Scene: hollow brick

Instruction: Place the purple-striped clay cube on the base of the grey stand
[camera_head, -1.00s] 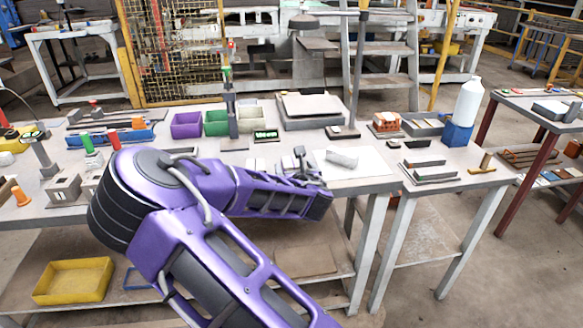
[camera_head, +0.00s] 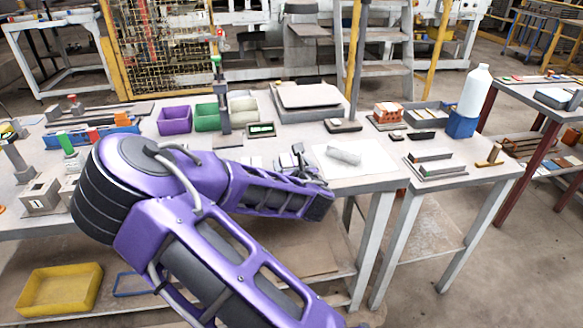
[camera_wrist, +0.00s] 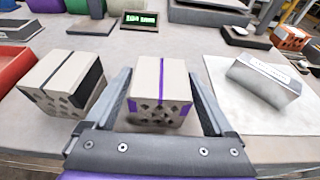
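The purple-striped clay cube (camera_wrist: 160,85) is pale with a purple stripe over its top, purple corners and small holes in its front face. It sits on the table between the two fingers of my gripper (camera_wrist: 160,88) in the wrist view. The fingers stand apart on either side, with narrow gaps visible beside the cube's lower part. In the head view my gripper (camera_head: 303,168) is near the table's front edge and the cube is hard to make out. Another grey post (camera_head: 222,110) stands further left.
A black-striped holed block (camera_wrist: 62,82) is left of my gripper. A pale block (camera_wrist: 264,80) lies on a white sheet at right. Purple (camera_head: 174,120) and green (camera_head: 207,117) bins, a grey platform (camera_head: 300,112) and a small green display (camera_head: 261,129) are behind.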

